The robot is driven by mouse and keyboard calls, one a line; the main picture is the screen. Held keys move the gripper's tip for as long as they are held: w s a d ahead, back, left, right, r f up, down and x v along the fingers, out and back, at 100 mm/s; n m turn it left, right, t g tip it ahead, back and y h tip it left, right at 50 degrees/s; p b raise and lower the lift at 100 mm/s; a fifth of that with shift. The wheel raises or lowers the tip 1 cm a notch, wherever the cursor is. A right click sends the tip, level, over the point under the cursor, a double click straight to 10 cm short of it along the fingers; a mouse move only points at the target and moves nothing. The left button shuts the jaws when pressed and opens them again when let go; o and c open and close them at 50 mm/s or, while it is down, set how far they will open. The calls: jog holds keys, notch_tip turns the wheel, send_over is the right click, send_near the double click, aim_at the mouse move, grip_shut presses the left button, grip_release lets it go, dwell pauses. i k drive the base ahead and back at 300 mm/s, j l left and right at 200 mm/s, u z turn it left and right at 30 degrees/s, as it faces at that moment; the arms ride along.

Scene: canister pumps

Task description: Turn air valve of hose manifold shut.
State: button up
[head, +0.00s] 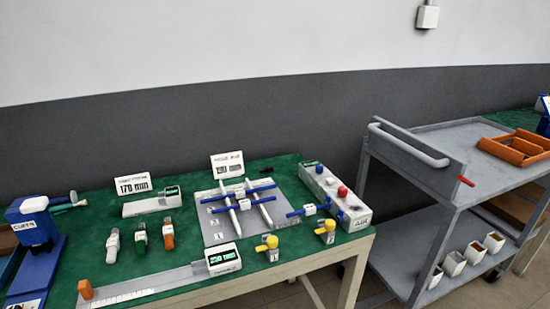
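A long pale box that looks like the hose manifold (351,209) lies at the right end of the green bench. It has red and white knobs on top and a small green display at its far end. Its near end bears a dark label that seems to read "AIR". A blue lever (341,215) shows at its near left side. Another blue-handled piece with a white block (309,210) sits just left of it. I cannot tell which part is the air valve or how far it is turned. My gripper is not in view.
A grey plate (212,222) with crossed blue and white rods lies left of the box. Yellow-topped pieces (326,228) stand near the bench's front edge. A long ruler-like gauge (160,285) lies at the front. A grey cart (440,190) stands right, beyond a floor gap.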

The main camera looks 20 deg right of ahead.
aim_at(343, 191)
jog(key=l+z, duration=0.5)
jog(key=i+l+z, duration=0.15)
jog(key=z, duration=0.35)
jog(key=i+l, duration=0.1)
jog(key=i, duration=0.45)
